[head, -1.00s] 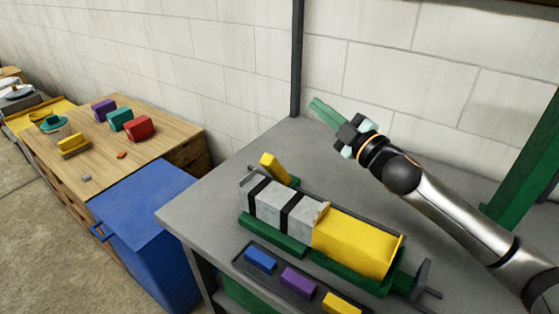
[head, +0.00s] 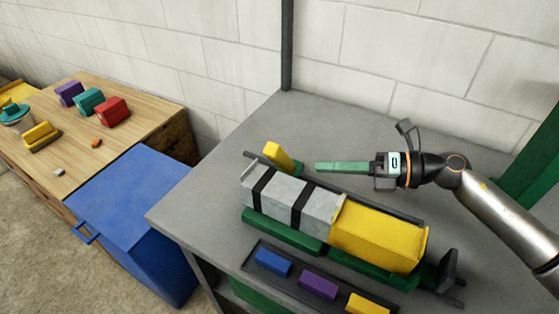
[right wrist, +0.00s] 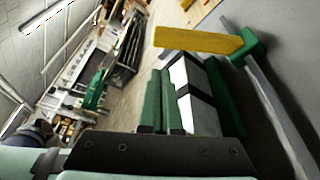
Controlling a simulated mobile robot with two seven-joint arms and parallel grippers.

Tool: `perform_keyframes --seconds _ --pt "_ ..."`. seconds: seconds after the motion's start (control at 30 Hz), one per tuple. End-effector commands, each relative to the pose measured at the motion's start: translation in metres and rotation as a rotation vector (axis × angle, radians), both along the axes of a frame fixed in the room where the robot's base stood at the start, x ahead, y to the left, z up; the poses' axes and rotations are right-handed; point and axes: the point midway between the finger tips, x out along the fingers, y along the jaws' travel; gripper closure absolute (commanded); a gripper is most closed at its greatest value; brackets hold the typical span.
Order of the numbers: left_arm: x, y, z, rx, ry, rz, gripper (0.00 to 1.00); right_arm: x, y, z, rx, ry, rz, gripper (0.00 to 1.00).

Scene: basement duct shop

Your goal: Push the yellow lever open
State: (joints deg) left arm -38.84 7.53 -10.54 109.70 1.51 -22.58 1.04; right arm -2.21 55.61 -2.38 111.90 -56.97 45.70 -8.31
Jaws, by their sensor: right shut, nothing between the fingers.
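The yellow lever (head: 277,155) stands tilted on a small green base (head: 294,167) at the back left end of a bench device. In the right wrist view the lever (right wrist: 198,40) is a long yellow bar above the grey block. My right gripper (head: 318,167) is shut and empty. Its long green fingers point left, level with the lever's base, and a small gap shows between their tips and the base. I cannot tell its exact height above the bench. My left gripper is not in view.
The device holds a grey block (head: 288,198) with black straps and a yellow block (head: 378,236). In front, a dark tray (head: 249,265) holds blue, purple and yellow blocks. A blue bin (head: 125,205) and wooden table (head: 135,135) stand left. The bench behind is clear.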

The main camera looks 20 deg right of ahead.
Motion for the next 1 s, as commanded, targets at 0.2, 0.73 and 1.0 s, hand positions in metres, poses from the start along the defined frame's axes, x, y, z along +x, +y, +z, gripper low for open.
perform_keyframes --seconds 0.2,0.73,1.0 --pt "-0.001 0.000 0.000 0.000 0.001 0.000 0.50 0.001 0.001 0.001 0.003 -0.001 -0.001 1.00" --pt "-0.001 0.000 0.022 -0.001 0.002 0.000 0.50 0.036 0.065 -0.008 0.009 -0.001 0.000 1.00" --pt "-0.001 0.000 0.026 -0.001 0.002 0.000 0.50 0.047 0.086 -0.016 0.005 0.000 -0.002 1.00"
